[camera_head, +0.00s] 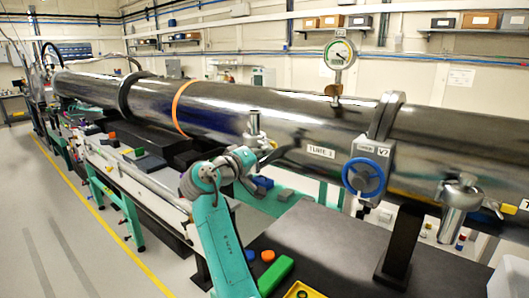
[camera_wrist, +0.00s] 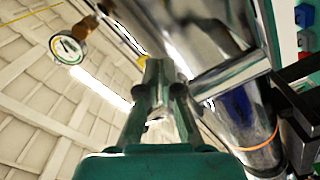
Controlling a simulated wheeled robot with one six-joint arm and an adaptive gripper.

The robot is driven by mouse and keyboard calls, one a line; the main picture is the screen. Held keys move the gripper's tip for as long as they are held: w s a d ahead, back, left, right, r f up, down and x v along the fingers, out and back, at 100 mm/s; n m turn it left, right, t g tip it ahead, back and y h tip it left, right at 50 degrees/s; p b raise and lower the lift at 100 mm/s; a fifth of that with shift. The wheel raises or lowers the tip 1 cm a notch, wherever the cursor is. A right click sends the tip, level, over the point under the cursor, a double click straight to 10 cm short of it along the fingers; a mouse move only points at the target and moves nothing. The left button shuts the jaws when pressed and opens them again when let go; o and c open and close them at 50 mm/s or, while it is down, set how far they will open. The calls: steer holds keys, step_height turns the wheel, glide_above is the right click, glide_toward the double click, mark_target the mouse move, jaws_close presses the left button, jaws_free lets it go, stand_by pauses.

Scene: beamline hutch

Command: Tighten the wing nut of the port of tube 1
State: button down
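Tube 1 is the long shiny steel tube with a "TUBE 1" label (camera_head: 320,152). Its port (camera_head: 255,124) is a short upright metal cylinder on the near side, left of the label. A small yellow part (camera_head: 273,143) shows beside the port; it may be the wing nut, too small to be sure. My gripper (camera_head: 262,147) is at the port, just below its top. In the wrist view, my gripper's fingers (camera_wrist: 160,68) reach up close together beside the steel pipework (camera_wrist: 228,76).
A pressure gauge (camera_head: 339,54) stands on the tube, also in the wrist view (camera_wrist: 67,48). A valve with a blue handwheel (camera_head: 363,177) and another port (camera_head: 460,196) with a yellow part are to the right. A green block (camera_head: 276,276) lies on the dark bench (camera_head: 325,245). The left floor is clear.

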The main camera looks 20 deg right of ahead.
steer(key=shift+a, duration=0.15)
steer(key=c, duration=1.6)
jaws_free()
steer(key=shift+c, duration=0.2)
steer(key=v, duration=1.2)
